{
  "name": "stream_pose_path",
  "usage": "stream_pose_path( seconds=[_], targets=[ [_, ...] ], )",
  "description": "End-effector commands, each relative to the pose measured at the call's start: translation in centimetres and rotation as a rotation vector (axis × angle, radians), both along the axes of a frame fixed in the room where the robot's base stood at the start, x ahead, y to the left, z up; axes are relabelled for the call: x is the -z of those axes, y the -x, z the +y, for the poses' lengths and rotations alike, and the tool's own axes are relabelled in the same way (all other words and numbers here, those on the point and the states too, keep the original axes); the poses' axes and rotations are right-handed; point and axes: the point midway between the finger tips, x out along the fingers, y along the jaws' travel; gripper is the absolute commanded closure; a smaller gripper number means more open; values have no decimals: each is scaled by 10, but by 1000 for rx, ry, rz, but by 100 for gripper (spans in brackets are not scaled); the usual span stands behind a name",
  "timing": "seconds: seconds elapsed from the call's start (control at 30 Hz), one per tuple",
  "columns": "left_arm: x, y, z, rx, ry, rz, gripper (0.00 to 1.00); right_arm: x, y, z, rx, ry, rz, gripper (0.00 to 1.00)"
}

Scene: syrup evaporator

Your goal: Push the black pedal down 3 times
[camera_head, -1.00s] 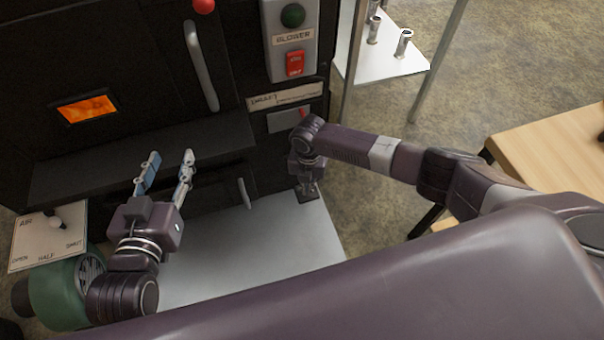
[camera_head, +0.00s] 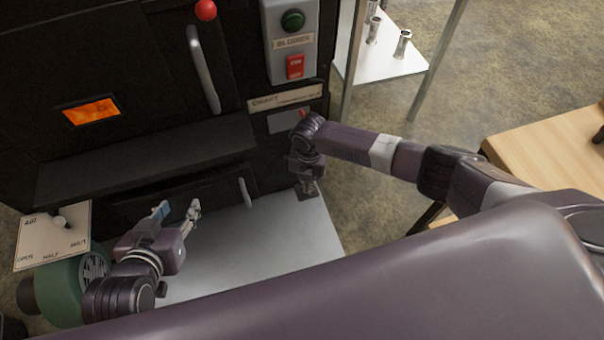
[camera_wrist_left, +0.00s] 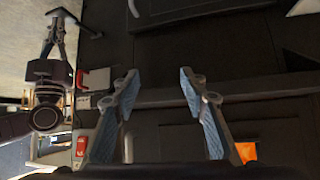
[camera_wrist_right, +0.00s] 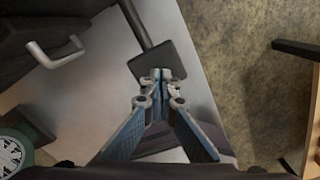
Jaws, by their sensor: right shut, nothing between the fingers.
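The black pedal (camera_head: 311,191) is a small dark square plate low in front of the machine, above the pale floor plate. It also shows in the right wrist view (camera_wrist_right: 178,58), on the end of a dark rod. My right gripper (camera_head: 306,180) is shut and empty, pointing down at the pedal. In the right wrist view its closed fingertips (camera_wrist_right: 161,75) overlap the pedal's near part; I cannot tell whether they press on it. My left gripper (camera_head: 178,210) is open and empty in front of the machine, with its spread fingers clear in the left wrist view (camera_wrist_left: 160,76).
The dark machine has a blower switch box (camera_head: 291,45), a long door handle (camera_head: 204,70) and a small lower handle (camera_head: 245,192). An air-lever plate (camera_head: 40,248) and green blower (camera_head: 58,290) are at left. A wooden table (camera_head: 550,145) is at right.

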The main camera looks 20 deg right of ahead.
Motion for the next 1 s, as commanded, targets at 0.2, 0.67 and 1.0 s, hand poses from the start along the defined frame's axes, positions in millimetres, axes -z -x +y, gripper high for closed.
stream_pose_path(
  seconds=[0.2, 0.67, 1.0],
  targets=[
    [13, 17, 6, -6, -20, 90, 60, -5, 0, 0, 0, 0, 0, 100],
    [38, 56, 20, -21, -60, 277, 60, -12, 2, 0, 0, 0, 0, 100],
    [45, 69, 24, -25, -73, 334, 60, -13, 2, 0, 0, 0, 0, 100]
  ],
)
